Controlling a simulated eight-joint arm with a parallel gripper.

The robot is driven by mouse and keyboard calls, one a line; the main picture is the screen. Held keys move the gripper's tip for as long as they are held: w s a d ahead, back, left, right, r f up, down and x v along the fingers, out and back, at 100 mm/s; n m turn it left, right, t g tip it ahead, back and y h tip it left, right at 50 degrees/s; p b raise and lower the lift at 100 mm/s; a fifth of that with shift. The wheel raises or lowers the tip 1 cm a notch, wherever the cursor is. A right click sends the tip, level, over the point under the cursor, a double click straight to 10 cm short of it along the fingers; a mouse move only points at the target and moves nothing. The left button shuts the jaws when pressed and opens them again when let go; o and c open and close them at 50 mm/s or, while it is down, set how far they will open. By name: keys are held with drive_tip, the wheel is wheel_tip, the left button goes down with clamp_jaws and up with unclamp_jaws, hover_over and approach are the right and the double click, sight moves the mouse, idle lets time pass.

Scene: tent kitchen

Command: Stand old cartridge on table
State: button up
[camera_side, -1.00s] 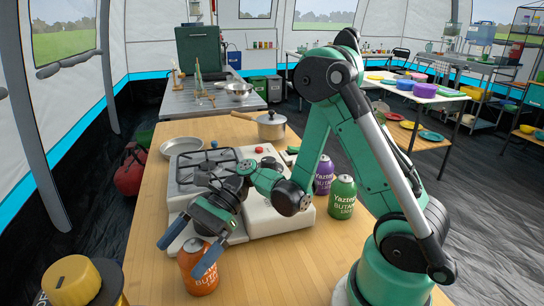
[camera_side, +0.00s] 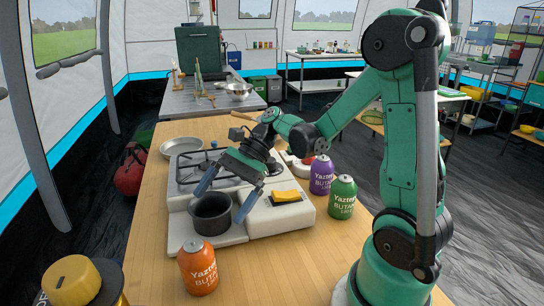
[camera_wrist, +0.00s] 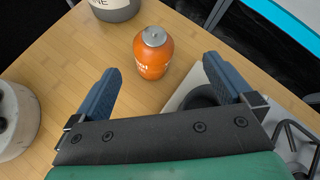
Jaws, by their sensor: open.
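An orange butane cartridge (camera_side: 198,268) stands upright on the wooden table at the front left of the stove. It also shows upright in the wrist view (camera_wrist: 152,60). A purple cartridge (camera_side: 322,176) and a green cartridge (camera_side: 342,200) stand upright on the table right of the stove. I cannot tell from the frames which one is called old. My gripper (camera_side: 222,203) is open and empty, above the stove's front near a small dark pot, behind and apart from the orange cartridge. In the wrist view the orange cartridge lies ahead, between the spread fingers (camera_wrist: 162,66).
A yellow-topped container (camera_side: 72,280) is at the lower left. The table right of the orange cartridge is bare.

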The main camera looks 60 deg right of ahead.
drive_tip(key=n+t+h, duration=0.1)
drive_tip(key=n+h, duration=0.2)
drive_tip(key=n, duration=0.2)
drive_tip(key=s+r+n+t+h, duration=0.1)
drive_tip(key=n+t+h, duration=0.1)
drive_tip(key=n+h, duration=0.2)
drive_tip(key=s+r+n+t+h, duration=0.1)
drive_tip(key=n+h, duration=0.2)
drive_tip(key=n, duration=0.5)
drive_tip(key=shift+a+t+h, duration=0.3)
drive_tip(key=shift+a+t, duration=0.1)
